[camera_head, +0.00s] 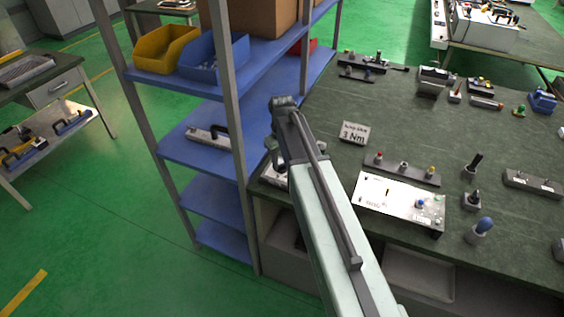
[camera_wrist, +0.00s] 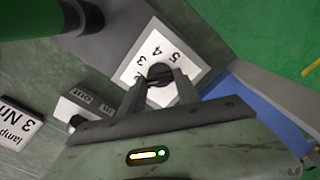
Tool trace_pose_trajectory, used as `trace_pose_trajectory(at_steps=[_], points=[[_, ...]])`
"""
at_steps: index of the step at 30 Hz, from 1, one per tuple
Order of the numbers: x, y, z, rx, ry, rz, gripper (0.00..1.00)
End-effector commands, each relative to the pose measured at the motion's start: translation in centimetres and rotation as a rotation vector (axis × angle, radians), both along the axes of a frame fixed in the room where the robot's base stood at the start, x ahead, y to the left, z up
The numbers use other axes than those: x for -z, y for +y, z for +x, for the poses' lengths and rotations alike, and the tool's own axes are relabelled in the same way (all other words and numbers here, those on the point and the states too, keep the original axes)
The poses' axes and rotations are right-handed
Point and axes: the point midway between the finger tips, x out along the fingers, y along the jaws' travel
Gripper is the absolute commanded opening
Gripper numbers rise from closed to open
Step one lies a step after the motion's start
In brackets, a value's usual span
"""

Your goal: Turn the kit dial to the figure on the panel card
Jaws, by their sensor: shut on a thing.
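The kit dial has a dark round knob (camera_wrist: 160,73) on a white plate (camera_wrist: 133,70) printed with 3, 4 and 5, which look turned over in the wrist view. My gripper (camera_wrist: 161,80) is shut on the knob, one finger on each side. The way the knob points is not clear. In the head view the white dial plate (camera_head: 279,178) is mostly hidden behind my arm at the bench's left edge. The panel card (camera_head: 353,133) reads 3 Nm under a smaller line; it also shows in the wrist view (camera_wrist: 15,127).
A small labelled box (camera_wrist: 88,103) sits close beside the dial. A blue shelf rack (camera_head: 236,140) stands just left of the bench. A white panel (camera_head: 385,195), a strip of coloured knobs (camera_head: 402,168) and several tools crowd the bench to the right.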

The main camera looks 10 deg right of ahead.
Motion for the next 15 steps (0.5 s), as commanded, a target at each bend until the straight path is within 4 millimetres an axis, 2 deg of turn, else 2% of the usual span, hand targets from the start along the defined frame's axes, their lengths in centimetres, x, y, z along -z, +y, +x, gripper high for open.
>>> trace_pose_trajectory(at_steps=[15], points=[[0.04, -0.02, -0.15, 0.486, 0.004, 0.000, 0.00]])
